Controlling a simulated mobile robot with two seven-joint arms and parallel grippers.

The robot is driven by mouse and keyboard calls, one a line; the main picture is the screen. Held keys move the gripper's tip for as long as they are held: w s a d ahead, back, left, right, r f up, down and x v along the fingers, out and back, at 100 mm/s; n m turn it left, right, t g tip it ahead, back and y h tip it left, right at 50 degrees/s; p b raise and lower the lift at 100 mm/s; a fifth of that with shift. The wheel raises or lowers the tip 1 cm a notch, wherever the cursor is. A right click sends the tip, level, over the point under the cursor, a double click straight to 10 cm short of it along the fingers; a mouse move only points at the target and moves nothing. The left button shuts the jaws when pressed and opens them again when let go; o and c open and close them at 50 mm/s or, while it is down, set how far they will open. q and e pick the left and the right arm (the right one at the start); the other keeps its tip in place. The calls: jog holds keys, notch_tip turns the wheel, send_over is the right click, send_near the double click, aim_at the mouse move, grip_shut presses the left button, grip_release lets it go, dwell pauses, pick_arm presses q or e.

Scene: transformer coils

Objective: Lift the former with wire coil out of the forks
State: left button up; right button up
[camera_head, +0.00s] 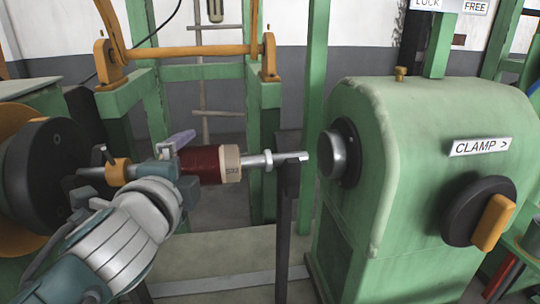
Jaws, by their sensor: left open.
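The former with wire coil (200,165) lies level in the middle left, a dark red winding with a cream end flange (232,163). Its metal shaft (262,160) points right, and the shaft's end is at the top of a dark upright fork (287,195). My left gripper (184,163) is at the coil's left end, open, with a pale finger showing above the coil and a teal part below. The gripper and arm hide the coil's left end. Whether the fingers touch it I cannot tell. My right gripper is out of view.
A green machine (385,190) with a round dark spindle nose (340,152) and CLAMP handle (490,222) stands close right of the shaft. A dark round plate (50,175) is at left. Behind is a green frame with an orange bar (195,50).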

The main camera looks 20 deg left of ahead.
pick_arm(q)
jog(key=x, duration=0.2)
jog(key=shift+w+a+f, duration=0.1)
jog(key=shift+w, duration=0.15)
grip_shut()
dwell(0.8)
